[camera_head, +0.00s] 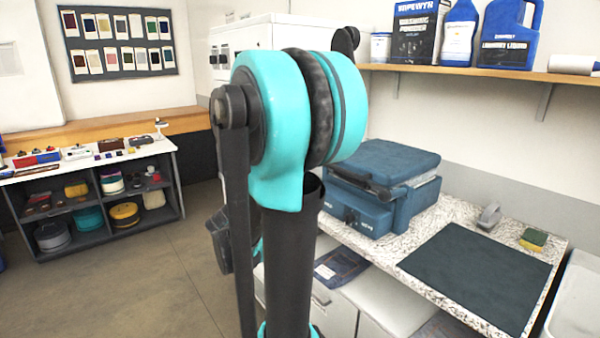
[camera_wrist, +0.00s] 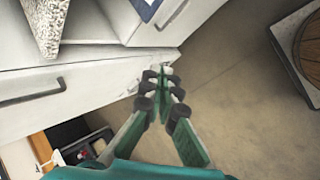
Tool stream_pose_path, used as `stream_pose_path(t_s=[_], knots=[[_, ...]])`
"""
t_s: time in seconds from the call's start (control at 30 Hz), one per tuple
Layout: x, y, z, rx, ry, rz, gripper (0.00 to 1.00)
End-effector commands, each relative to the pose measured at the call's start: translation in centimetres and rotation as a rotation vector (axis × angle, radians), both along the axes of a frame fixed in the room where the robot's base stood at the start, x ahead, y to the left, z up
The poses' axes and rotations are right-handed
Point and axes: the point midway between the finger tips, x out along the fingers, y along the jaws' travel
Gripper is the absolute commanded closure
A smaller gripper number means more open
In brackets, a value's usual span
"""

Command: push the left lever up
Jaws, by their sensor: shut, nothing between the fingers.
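A white box on the back wall (camera_head: 232,40) carries small dark fittings side by side on its front, left of my arm in the head view. They may be levers; they are too small to tell their position, and my arm hides part of the box. My gripper (camera_wrist: 163,80) shows in the wrist view, its green fingers together at the tips with nothing between them. It is over the floor, beside a white cabinet front (camera_wrist: 95,85). It is apart from the dark fittings, which are not seen in the wrist view. My arm hides the gripper in the head view.
A blue press-like machine (camera_head: 380,185) and a dark mat (camera_head: 475,275) lie on the speckled counter (camera_head: 405,230) at right. A shelf (camera_head: 480,72) holds detergents above. A low shelf unit (camera_head: 95,205) stands at left. The floor (camera_head: 170,270) between is clear.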

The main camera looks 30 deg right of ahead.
Motion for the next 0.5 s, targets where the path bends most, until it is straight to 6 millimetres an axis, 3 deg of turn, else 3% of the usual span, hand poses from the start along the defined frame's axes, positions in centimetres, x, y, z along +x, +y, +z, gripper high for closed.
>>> stream_pose_path(t_s=[0.2,0.5], knots=[[4.5,-6.0,2.6,-0.329,0.197,0.164,1.00],[9.9,-12.7,6.5,-0.750,0.570,0.327,1.00]])
